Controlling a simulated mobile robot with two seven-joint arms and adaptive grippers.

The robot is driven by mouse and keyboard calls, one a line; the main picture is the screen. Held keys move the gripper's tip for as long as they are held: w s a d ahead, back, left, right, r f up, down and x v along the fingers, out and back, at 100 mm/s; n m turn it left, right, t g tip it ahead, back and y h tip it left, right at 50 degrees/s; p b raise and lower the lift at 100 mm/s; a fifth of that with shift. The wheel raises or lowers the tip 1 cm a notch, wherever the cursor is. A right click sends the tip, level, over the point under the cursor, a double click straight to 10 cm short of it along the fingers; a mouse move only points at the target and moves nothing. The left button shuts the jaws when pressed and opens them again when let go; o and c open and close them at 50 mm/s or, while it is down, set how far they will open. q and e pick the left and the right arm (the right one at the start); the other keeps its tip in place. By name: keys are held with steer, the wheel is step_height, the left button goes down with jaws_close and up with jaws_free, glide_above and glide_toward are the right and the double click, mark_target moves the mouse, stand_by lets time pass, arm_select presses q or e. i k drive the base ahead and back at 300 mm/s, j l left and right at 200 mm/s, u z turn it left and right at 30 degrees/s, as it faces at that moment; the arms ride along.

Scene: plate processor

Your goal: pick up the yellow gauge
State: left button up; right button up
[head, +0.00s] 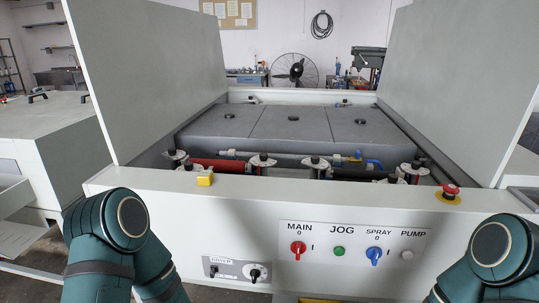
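A small yellow gauge (205,180) sits on the left part of the machine's white front ledge (290,190). It looks like a small block. My two teal arms show at the lower left and lower right corners, both apart from the gauge. Neither gripper is in view. Nothing hides the gauge.
Raised white lids (150,75) stand at left and right (460,90) of the open machine. Rollers (215,164) and black-topped knobs lie behind the ledge. A red emergency button (450,190) sits at right. The front panel carries switches (298,248). The middle ledge is clear.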

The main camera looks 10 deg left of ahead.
mark_target(204, 177)
steer(key=j+z, duration=0.2)
steer(key=z, duration=0.2)
steer(key=j+z, duration=0.2)
steer(key=z, duration=0.25)
steer(key=j+z, duration=0.2)
steer(key=z, duration=0.2)
steer(key=k+j+z, duration=0.1)
steer(key=j, duration=0.2)
steer(key=k+j+z, duration=0.15)
steer(key=j, duration=0.15)
steer(key=j+z, duration=0.1)
steer(key=j, duration=0.2)
steer(key=k, duration=0.05)
